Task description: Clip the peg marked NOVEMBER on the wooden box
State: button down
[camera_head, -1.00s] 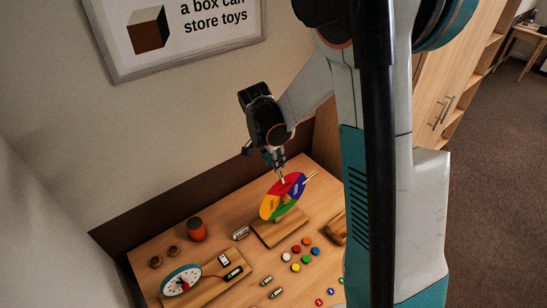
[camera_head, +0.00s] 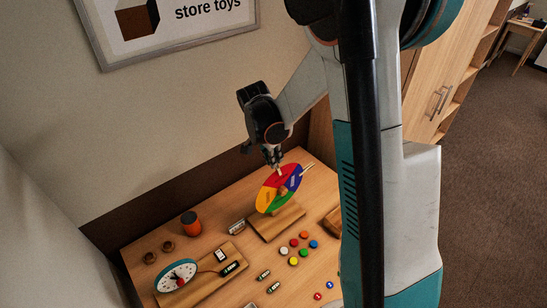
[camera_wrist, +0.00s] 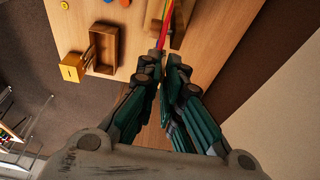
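My gripper (camera_head: 276,165) is at the top edge of an upright colour wheel (camera_head: 268,199) on a wooden base. A small pale piece, perhaps a peg (camera_head: 280,171), shows at its fingertips. In the wrist view the fingers (camera_wrist: 163,72) are close together with a narrow gap; whether they grip the piece is unclear. Another pale peg (camera_head: 307,168) sticks out from the wheel's right edge. The lettering on the pegs is too small to read. An open wooden box (camera_wrist: 103,48) shows in the wrist view; in the head view it is partly hidden behind my arm (camera_head: 333,219).
A yellow box (camera_wrist: 72,67) sits beside the wooden box near the table edge. Several coloured discs (camera_head: 294,251) lie in front of the wheel.

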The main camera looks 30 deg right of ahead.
jog(key=shift+r, duration=0.1)
jog(key=shift+p+v, duration=1.35)
jog(key=shift+v, duration=1.1)
jog(key=shift+w, duration=0.1)
